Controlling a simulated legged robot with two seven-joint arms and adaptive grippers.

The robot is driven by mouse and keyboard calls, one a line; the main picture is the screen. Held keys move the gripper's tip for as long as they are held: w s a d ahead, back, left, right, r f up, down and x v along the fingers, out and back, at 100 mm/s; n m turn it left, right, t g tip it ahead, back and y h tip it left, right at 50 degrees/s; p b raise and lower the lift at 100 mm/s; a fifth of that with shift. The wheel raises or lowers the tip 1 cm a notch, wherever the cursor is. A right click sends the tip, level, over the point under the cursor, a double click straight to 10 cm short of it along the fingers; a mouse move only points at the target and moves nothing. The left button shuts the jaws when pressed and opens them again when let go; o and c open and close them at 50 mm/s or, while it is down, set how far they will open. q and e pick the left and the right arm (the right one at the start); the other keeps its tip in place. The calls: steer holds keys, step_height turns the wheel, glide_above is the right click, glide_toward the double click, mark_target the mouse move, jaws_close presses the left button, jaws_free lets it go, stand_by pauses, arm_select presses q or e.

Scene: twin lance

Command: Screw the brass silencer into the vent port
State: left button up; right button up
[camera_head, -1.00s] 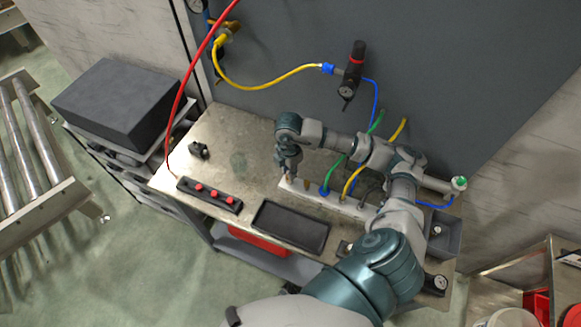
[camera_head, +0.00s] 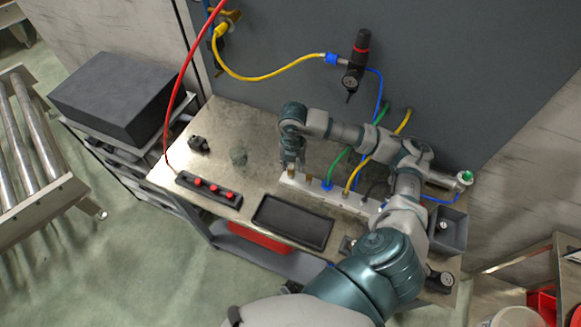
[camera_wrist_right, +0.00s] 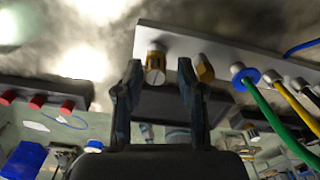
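The white manifold block (camera_head: 330,193) lies on the metal bench, with hoses and fittings along its top; it also shows in the right wrist view (camera_wrist_right: 225,48). A brass silencer (camera_wrist_right: 155,62) with a pale slotted end stands at the block's end port. I cannot tell how deep it sits. My right gripper (camera_head: 291,168) is over that end; in the wrist view its fingers (camera_wrist_right: 159,68) stand either side of the silencer with gaps showing, so it is open. A second brass fitting (camera_wrist_right: 204,68) is just beyond the right finger. My left gripper is out of view.
A black tray (camera_head: 292,222) and a strip with red buttons (camera_head: 208,190) lie at the bench front. Green, blue and yellow hoses rise from the block beside my right arm. A grey bin (camera_head: 450,230) stands at right. The bench's left part is mostly clear.

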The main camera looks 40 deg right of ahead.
steer(key=n+b, duration=0.2)
steer(key=n, duration=0.5)
steer(key=shift+d+f+n+b, duration=0.1)
steer(key=shift+f+n+b, duration=0.05)
steer(key=shift+n+b, duration=0.15)
steer(key=n+b, duration=0.1)
steer(key=n, duration=0.2)
steer(key=n+b, duration=0.1)
steer(key=n, duration=0.4)
steer(key=shift+d+n+b, duration=0.25)
steer(key=shift+n+b, duration=0.05)
steer(key=shift+b, duration=0.1)
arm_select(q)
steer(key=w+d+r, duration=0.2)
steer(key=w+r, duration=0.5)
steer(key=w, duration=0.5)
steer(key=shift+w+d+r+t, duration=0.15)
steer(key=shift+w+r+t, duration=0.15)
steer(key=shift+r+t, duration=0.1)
arm_select(e)
steer(key=shift+r+n, duration=0.2)
steer(key=shift+n, duration=0.1)
steer(key=shift+c, duration=0.4)
steer(key=c, duration=0.4)
steer(key=shift+r, duration=0.1)
jaws_close()
steer(key=shift+a+r, duration=0.15)
steer(key=shift+a, duration=0.05)
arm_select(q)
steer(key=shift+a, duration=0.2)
